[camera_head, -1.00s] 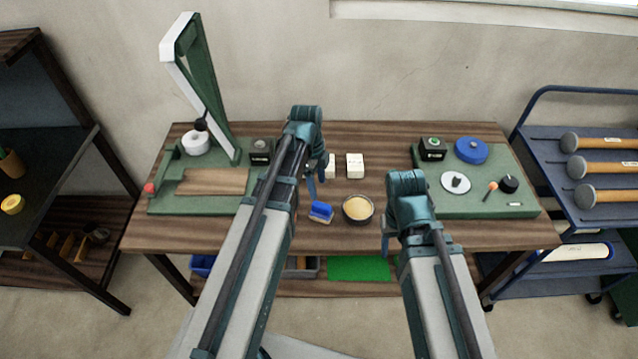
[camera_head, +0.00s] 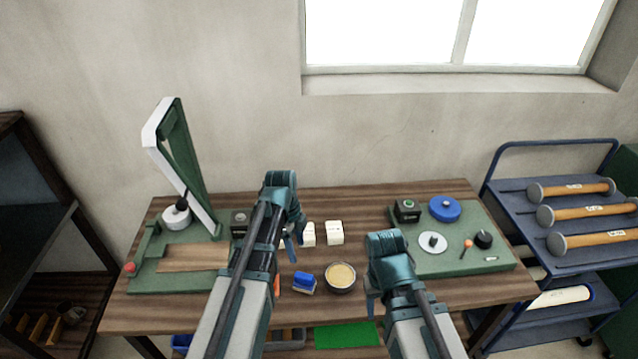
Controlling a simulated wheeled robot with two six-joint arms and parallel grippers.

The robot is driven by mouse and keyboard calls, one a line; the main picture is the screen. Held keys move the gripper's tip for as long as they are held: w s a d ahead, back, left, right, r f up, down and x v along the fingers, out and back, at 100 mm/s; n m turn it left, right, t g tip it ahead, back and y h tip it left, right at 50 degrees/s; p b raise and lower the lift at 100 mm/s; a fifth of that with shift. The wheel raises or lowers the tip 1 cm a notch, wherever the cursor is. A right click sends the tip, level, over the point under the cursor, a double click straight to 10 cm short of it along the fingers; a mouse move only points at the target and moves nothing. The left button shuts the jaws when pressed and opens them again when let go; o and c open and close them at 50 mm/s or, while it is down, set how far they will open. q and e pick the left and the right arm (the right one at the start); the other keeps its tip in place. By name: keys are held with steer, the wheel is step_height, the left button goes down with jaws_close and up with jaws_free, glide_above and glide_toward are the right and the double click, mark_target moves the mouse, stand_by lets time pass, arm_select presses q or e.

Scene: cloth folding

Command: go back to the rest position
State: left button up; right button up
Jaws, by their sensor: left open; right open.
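My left gripper (camera_head: 292,238) hangs over the middle of the wooden table (camera_head: 330,197), left of two small white blocks. It is open and nothing shows in it. My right gripper (camera_head: 372,290) is over the table's front right of middle, beside a round bowl with tan contents (camera_head: 341,277). It is open and empty as far as I see; its fingers are partly hidden by its own wrist. Both arms reach in from the bottom edge. No cloth in my grippers is visible.
A green station with a tall tilted frame (camera_head: 181,160) stands at left. A green board (camera_head: 455,262) with a blue disc (camera_head: 444,208) is at right.

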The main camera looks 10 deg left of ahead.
arm_select(q)
steer(key=s+d+n+y, duration=0.2)
steer(key=s+d+n, duration=1)
steer(key=s+n, duration=0.2)
steer(key=shift+s+d+n+y, duration=0.15)
steer(key=shift+s+n+y, duration=0.15)
steer(key=shift+n, duration=0.4)
